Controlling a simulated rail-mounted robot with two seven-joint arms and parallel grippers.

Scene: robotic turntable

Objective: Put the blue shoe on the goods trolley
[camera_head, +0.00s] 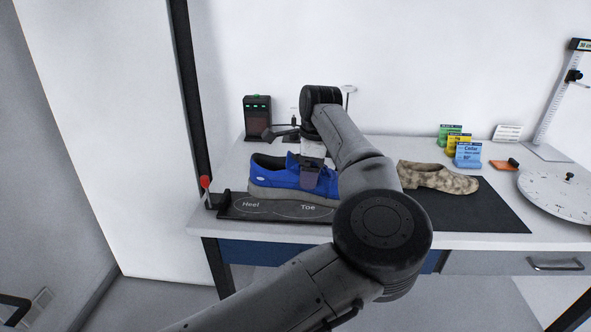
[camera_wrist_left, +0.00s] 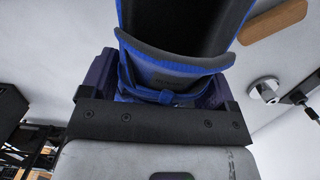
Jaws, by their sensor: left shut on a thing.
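The blue shoe (camera_head: 268,178) with a grey sole is at the left end of the table, above or on a dark plate marked Heel and Toe (camera_head: 250,212). My left gripper (camera_head: 312,172) comes down over the shoe and is shut on it. In the left wrist view the shoe's blue collar (camera_wrist_left: 180,62) sits between the fingers (camera_wrist_left: 150,92). My forearm hides part of the shoe's right side. I cannot make out the goods trolley for certain. My right gripper is not in view.
A mottled beige shoe (camera_head: 438,178) lies on a dark mat (camera_head: 470,208) to the right. Colored card stands (camera_head: 467,154), a white round turntable (camera_head: 560,192) and a black charger-like box (camera_head: 257,117) stand around. A red-topped lever (camera_head: 206,184) is at the plate's left end.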

